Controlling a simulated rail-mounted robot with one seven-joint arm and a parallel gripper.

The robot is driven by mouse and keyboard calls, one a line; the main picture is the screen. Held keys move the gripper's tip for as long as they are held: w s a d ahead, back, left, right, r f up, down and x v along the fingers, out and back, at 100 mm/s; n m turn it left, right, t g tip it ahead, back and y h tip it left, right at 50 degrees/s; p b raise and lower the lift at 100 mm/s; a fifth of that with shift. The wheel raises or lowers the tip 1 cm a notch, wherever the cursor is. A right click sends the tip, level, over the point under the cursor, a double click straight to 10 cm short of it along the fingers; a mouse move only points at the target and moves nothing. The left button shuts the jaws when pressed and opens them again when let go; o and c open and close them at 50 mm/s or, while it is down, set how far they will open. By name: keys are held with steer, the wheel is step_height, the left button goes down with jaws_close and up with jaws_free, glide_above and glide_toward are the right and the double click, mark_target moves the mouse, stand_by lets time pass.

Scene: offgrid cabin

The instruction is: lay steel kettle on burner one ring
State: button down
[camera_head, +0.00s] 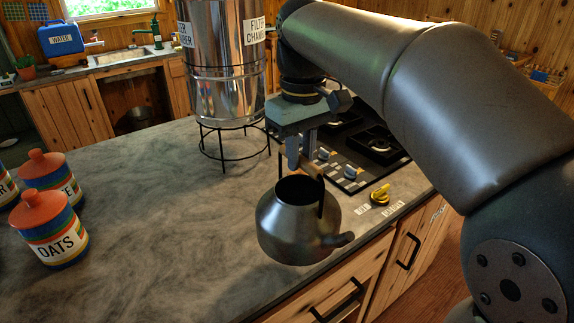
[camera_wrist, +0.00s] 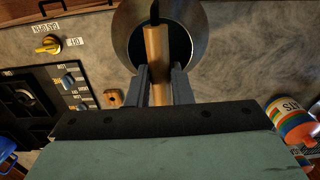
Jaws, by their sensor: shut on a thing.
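The steel kettle (camera_head: 290,228) is dark grey with an open top, a spout pointing right and a wooden bar handle. My gripper (camera_head: 305,165) is shut on that handle from above. The kettle hangs upright over the counter's front edge; its height above the counter is hard to judge. In the wrist view the fingers (camera_wrist: 163,85) straddle the wooden handle (camera_wrist: 156,50), with the kettle's rim (camera_wrist: 122,30) around it. The black stove (camera_head: 357,165) lies behind and right of the kettle, partly hidden by my arm. One burner ring (camera_head: 382,146) shows on it; I cannot read its number.
A steel filter chamber (camera_head: 222,70) stands on a black wire stand (camera_head: 222,150) left of my gripper. A yellow knob (camera_head: 380,193) sits at the counter's front, near the stove. Striped canisters, one an oats canister (camera_head: 48,225), stand at left. The left-middle counter (camera_head: 140,210) is clear.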

steer(key=w+f, duration=0.2)
steer(key=w+a+f, duration=0.1)
steer(key=w+f, duration=0.1)
steer(key=w+f+p, duration=0.1)
steer(key=w+f, duration=0.1)
steer(key=w, duration=0.1)
steer(key=shift+a+f, duration=0.25)
steer(key=shift+a, duration=0.15)
steer(key=shift+w+f, duration=0.2)
steer(key=shift+f, duration=1.55)
steer(key=shift+s+f, duration=0.1)
steer(key=c, duration=1.7)
jaws_free()
steer(key=shift+f, duration=0.15)
steer(key=o, duration=0.4)
